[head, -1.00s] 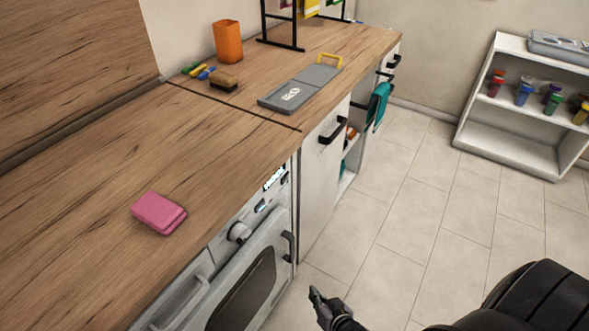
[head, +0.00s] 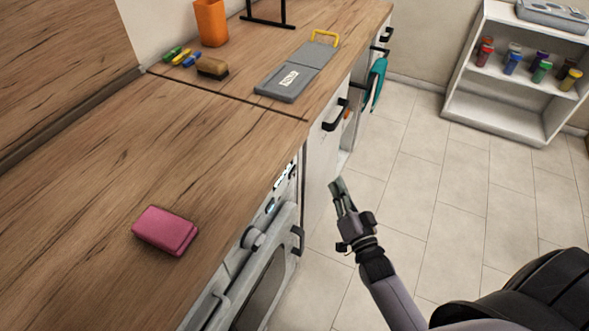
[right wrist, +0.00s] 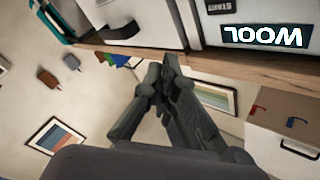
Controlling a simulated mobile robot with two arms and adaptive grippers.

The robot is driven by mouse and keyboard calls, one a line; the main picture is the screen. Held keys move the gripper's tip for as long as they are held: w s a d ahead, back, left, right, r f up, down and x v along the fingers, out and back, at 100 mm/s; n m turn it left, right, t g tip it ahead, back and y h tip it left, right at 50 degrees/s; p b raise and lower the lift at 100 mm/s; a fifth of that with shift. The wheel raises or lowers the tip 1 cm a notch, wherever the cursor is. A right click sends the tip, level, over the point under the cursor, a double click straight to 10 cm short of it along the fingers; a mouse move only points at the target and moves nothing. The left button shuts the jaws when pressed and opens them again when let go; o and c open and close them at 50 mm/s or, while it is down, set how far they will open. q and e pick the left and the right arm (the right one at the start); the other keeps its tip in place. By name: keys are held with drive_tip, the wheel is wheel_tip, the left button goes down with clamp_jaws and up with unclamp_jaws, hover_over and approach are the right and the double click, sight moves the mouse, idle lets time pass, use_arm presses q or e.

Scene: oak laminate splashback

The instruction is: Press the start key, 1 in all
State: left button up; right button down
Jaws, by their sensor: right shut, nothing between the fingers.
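The start key (right wrist: 213,5), a dark label reading START, shows upside down and partly cut off at the top edge of the right wrist view. Beside it is a lit display (right wrist: 266,36) reading WOOL. In the head view the display (head: 284,174) is on the machine's front under the worktop, seen at a steep angle, with a small key-like patch (head: 270,205) below it. My right gripper (head: 337,184) is shut and empty, in the air to the right of the panel and apart from it. Its fingers (right wrist: 160,72) also show in the wrist view. My left gripper is out of view.
A round knob (head: 252,238) and a dark handle (head: 298,240) stick out of the machine's front. A cupboard handle (head: 335,115) is farther along. A pink box (head: 165,231) lies on the worktop (head: 110,170).

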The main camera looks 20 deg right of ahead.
sight(293, 172)
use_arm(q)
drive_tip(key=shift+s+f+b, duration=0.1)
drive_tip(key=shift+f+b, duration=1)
use_arm(e)
drive_tip(key=w+a, duration=0.6)
drive_tip(key=shift+w, duration=0.3)
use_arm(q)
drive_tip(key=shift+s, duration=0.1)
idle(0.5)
use_arm(e)
drive_tip(key=shift+w+a, duration=0.25)
drive_tip(key=shift+w, duration=0.05)
drive_tip(key=shift+w+a, duration=0.25)
drive_tip(key=shift+w, duration=0.05)
idle(0.6)
idle(0.4)
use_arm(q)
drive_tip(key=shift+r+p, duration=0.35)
use_arm(e)
drive_tip(key=shift+s+d, duration=0.55)
drive_tip(key=shift+s, duration=0.05)
drive_tip(key=shift+s, duration=0.1)
